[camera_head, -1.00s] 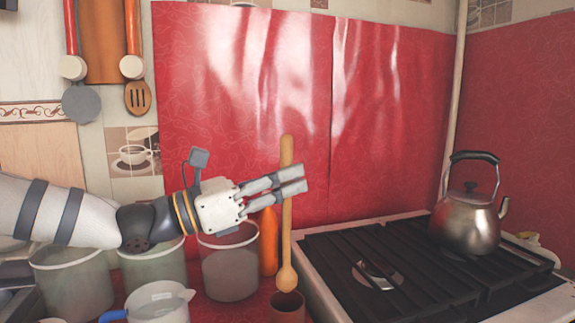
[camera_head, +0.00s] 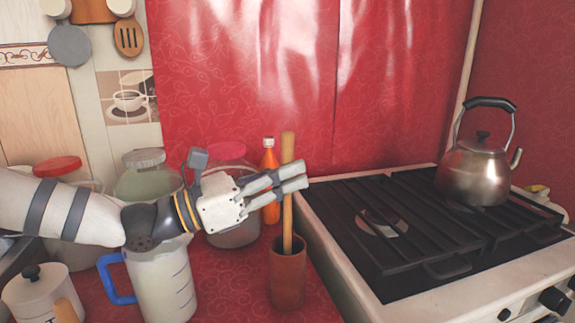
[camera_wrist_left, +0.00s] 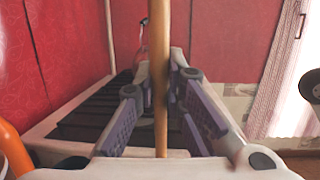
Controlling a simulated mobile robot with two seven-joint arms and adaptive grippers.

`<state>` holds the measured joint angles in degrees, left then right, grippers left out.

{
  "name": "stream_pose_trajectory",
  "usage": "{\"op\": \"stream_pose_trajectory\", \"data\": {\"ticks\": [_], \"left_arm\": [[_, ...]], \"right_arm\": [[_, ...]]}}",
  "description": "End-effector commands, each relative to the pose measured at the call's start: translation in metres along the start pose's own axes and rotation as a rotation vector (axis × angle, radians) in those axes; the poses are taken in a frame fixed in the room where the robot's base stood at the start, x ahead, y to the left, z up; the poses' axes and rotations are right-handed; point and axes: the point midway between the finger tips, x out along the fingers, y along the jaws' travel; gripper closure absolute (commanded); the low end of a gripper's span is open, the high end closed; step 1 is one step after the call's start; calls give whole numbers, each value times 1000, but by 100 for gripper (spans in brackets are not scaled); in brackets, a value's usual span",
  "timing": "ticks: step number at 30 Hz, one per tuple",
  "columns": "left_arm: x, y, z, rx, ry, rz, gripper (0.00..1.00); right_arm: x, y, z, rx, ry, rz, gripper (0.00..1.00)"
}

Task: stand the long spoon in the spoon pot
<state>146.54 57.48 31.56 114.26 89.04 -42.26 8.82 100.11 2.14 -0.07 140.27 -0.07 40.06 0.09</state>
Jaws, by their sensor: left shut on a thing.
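The long wooden spoon (camera_head: 287,212) stands upright, with its lower end and bowl hidden inside the brown spoon pot (camera_head: 287,282). My left gripper (camera_head: 299,177) is shut on the spoon's handle, above the pot's rim, and the handle's top sticks up above the fingers. In the left wrist view the handle (camera_wrist_left: 159,100) runs upright between the two fingers. I cannot tell whether the spoon touches the pot's bottom. My right gripper is not in view.
The stove (camera_head: 345,265) is right of the pot, with a kettle (camera_head: 478,165) on it. An orange bottle (camera_head: 269,158) stands behind the pot. A measuring jug (camera_head: 165,285) and several lidded jars are to the left. Red counter shows between jug and pot.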

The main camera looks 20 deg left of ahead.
Motion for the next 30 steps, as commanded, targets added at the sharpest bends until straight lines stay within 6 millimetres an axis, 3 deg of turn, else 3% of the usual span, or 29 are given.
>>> {"op": "stream_pose_trajectory", "data": {"ticks": [9, 10, 12, 13, 22, 26, 30], "left_arm": [[0, 0, -1, 1, -2, -1, 100], [0, 0, -1, 1, -2, -1, 85], [0, 0, -1, 1, -2, -1, 69], [0, 0, -1, 1, -2, -1, 66], [-2, 0, -1, 1, -1, 0, 66], [-24, 1, 0, 1, -6, 5, 66], [-67, 2, 2, 2, -11, 8, 66]], "right_arm": [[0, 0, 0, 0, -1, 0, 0], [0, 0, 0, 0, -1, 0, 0], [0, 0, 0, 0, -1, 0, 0], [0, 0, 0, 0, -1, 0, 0], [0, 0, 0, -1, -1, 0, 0], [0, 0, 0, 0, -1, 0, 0], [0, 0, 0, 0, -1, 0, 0]]}}
